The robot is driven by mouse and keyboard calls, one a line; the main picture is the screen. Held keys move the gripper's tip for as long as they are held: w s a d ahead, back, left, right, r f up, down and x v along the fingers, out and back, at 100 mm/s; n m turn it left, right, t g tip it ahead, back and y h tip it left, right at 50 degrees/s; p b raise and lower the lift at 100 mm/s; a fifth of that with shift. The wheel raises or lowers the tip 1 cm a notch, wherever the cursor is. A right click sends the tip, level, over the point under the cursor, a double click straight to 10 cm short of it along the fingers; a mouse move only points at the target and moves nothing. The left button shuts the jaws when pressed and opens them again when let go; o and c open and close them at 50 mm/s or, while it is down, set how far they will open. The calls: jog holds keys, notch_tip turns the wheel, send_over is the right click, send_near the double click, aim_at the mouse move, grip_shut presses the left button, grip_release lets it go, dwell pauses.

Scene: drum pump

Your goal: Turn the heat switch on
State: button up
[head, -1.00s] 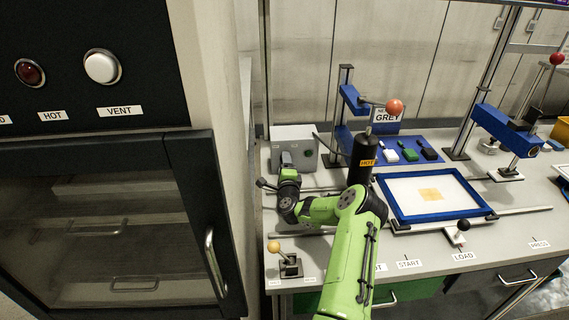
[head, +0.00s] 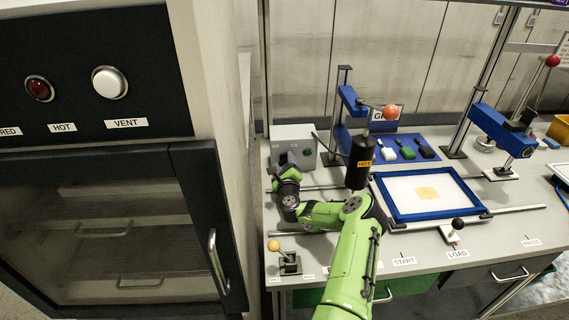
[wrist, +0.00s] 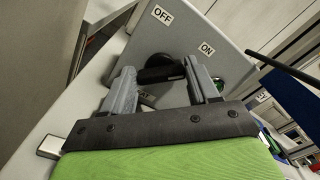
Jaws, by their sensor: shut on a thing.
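The heat switch is a black bar-shaped handle (wrist: 162,73) on the front of a grey box (wrist: 205,30). The box carries an OFF label (wrist: 162,14) and an ON label (wrist: 207,49). A lower label is mostly hidden behind my gripper. My gripper (wrist: 161,76) is shut on the handle, with a finger on either side. The bar lies roughly level across the wrist view; which label it points to I cannot tell. In the head view the box (head: 304,134) stands at the back left of the bench, and my wrist partly hides its front.
A green lamp (wrist: 218,85) sits beside the right finger. A black HOT cylinder (head: 360,168) stands close to my arm. A blue frame (head: 430,215), a yellow-knobbed lever (head: 288,262) and a black-knobbed LOAD lever (head: 455,230) are on the bench. A dark cabinet (head: 120,152) stands left.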

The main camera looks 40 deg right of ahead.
dwell(0.4)
jog(key=o, duration=1.1)
jog(key=shift+c, duration=0.2)
jog(key=b+v, duration=0.2)
jog(key=v, duration=0.1)
jog(key=b+v, duration=0.2)
jog(key=v, duration=0.1)
jog(key=f+b+v, duration=0.1)
jog(key=b+v, duration=0.1)
jog(key=v, duration=0.2)
jog(key=b, duration=0.1)
jog(key=s+a+b, duration=0.1)
jog(key=b, duration=0.1)
jog(key=shift+s+r, duration=0.15)
jog(key=shift+r, duration=0.05)
jog(key=shift+s+a+r+b, duration=0.15)
jog(key=shift+r+b, duration=0.1)
jog(key=shift+b, duration=0.1)
